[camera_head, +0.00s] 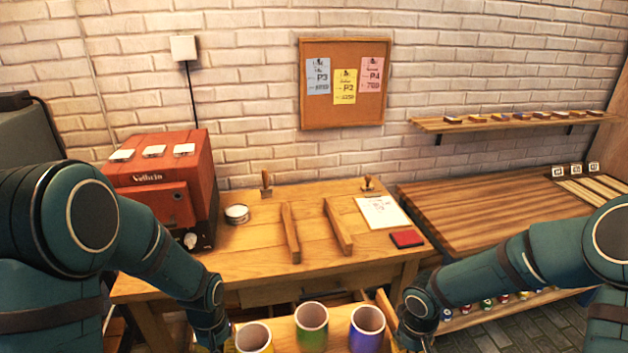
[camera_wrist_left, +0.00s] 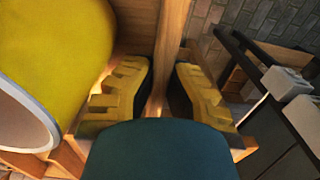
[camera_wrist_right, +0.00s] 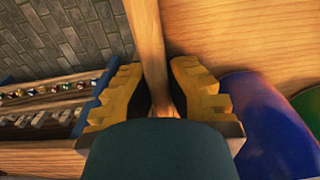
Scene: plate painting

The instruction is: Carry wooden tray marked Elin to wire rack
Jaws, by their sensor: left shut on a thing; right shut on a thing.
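A wooden tray (camera_head: 283,331) is at the bottom of the head view, in front of the workbench, cut off by the frame edge. It carries a yellow cup (camera_head: 254,337), a green cup (camera_head: 311,326) and a blue-purple cup (camera_head: 367,328), all upright. My left gripper (camera_wrist_left: 161,88) is shut on one tray wall (camera_wrist_left: 170,38), beside the yellow cup. My right gripper (camera_wrist_right: 161,88) is shut on the opposite wall (camera_wrist_right: 148,35), beside the blue-purple cup. I cannot see the name Elin on the tray, and no wire rack is recognisable.
The workbench (camera_head: 262,228) directly ahead holds two wooden bars (camera_head: 290,233), a round tin (camera_head: 236,214), stamps, paper and a red pad (camera_head: 407,239). A red machine (camera_head: 162,180) stands at its left. A slatted wooden table (camera_head: 480,215) is at right, with small bottles below.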

